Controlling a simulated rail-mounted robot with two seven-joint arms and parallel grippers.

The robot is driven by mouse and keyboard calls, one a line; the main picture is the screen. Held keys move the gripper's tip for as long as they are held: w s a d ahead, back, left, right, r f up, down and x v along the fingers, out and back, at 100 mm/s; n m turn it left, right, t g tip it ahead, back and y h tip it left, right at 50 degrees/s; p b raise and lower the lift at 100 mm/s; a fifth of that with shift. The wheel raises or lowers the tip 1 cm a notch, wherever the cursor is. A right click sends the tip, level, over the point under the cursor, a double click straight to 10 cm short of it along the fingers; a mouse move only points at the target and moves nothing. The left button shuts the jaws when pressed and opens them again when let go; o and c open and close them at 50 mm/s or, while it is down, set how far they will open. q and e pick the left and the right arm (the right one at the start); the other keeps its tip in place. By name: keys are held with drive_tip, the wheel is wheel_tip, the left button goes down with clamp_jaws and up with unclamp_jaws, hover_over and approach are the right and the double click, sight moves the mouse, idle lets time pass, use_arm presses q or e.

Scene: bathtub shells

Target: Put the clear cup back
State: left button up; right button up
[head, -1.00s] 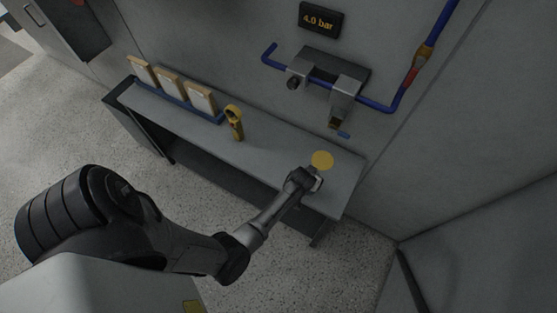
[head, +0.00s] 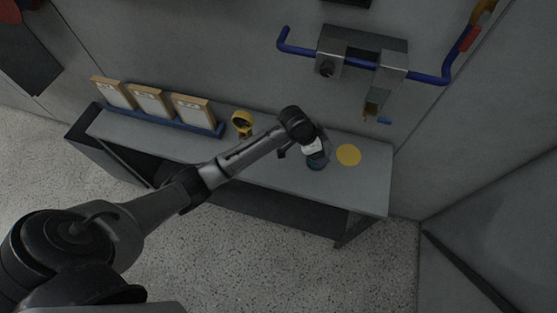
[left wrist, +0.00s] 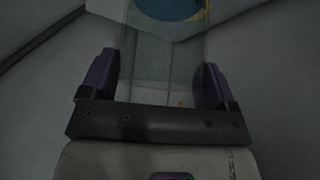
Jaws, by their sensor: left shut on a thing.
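My left gripper (head: 312,150) is shut on the clear cup (head: 318,162), which has a dark blue end. In the left wrist view the see-through cup (left wrist: 165,65) stands between the purple fingers of the gripper (left wrist: 160,85), with its blue end away from me. The cup is just left of a flat yellow disc (head: 348,154) on the bench; I cannot tell whether it touches the bench top. A grey bracket unit (head: 390,57) on a blue pipe is on the wall above, with a fitting (head: 373,103) hanging under its right block. My right gripper is out of view.
The grey bench (head: 345,190) runs along the wall. A yellow handheld device (head: 242,123) stands left of the gripper, and several framed cards (head: 152,101) stand in a blue rack farther left. The bench's right end is clear around the yellow disc.

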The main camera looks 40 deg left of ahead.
use_arm(q)
drive_tip(key=s+a+f, duration=0.3)
drive_tip(key=a+f, duration=0.7)
drive_tip(key=shift+s+f, duration=0.25)
drive_tip(key=shift+s, duration=0.15)
drive_tip(key=shift+f, duration=0.2)
drive_tip(key=o, duration=1.1)
